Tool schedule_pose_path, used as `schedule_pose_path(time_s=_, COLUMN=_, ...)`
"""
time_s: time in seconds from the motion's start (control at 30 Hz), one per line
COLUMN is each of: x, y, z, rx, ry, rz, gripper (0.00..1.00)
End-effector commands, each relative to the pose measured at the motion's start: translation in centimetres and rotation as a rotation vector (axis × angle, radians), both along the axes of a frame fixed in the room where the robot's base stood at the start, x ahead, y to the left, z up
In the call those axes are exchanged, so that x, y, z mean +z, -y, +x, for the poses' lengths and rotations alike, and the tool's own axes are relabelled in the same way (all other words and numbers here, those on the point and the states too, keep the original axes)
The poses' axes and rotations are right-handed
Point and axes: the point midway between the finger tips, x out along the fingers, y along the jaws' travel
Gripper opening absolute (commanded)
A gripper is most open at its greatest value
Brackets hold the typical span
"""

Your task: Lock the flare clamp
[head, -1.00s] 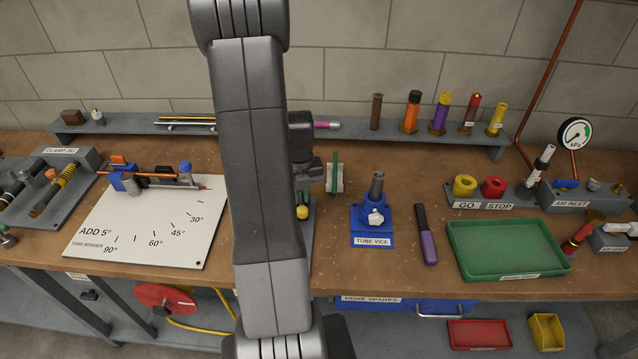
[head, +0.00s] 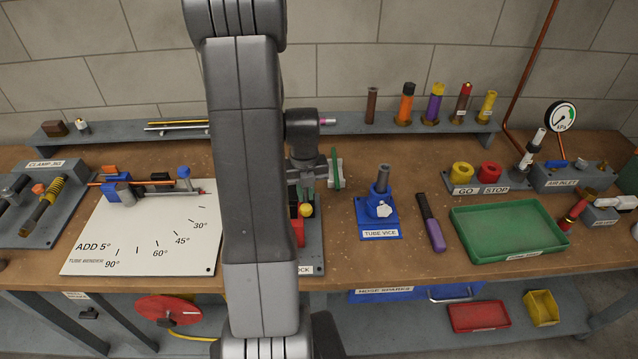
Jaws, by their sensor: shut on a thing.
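The flare clamp stands on a grey base (head: 312,262) at the middle of the bench, mostly hidden behind my arm; only the end of its label, "OCK", shows. A yellow ball (head: 305,210) and part of a red lever (head: 299,232) show at my arm's right edge. My gripper (head: 303,199) points down just above and behind them. It is shut at the yellow-tipped lever, but the fingertips and the exact contact are largely hidden.
The blue tube vice (head: 379,230) stands to the right, with a purple-handled tool (head: 431,222) and green tray (head: 510,232) beyond. The white bending board (head: 150,245) lies left. A grey shelf (head: 345,129) with upright tools runs behind. Bare bench shows between them.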

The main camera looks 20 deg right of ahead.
Motion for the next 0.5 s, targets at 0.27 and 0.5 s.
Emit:
schedule_pose_path(time_s=0.27, x=-0.01, y=-0.13, z=0.05, rx=0.003, ry=0.000, rz=0.001, gripper=0.36)
schedule_pose_path(time_s=0.5, x=0.16, y=-0.07, z=0.03, rx=0.002, ry=0.000, rz=0.000, gripper=0.36)
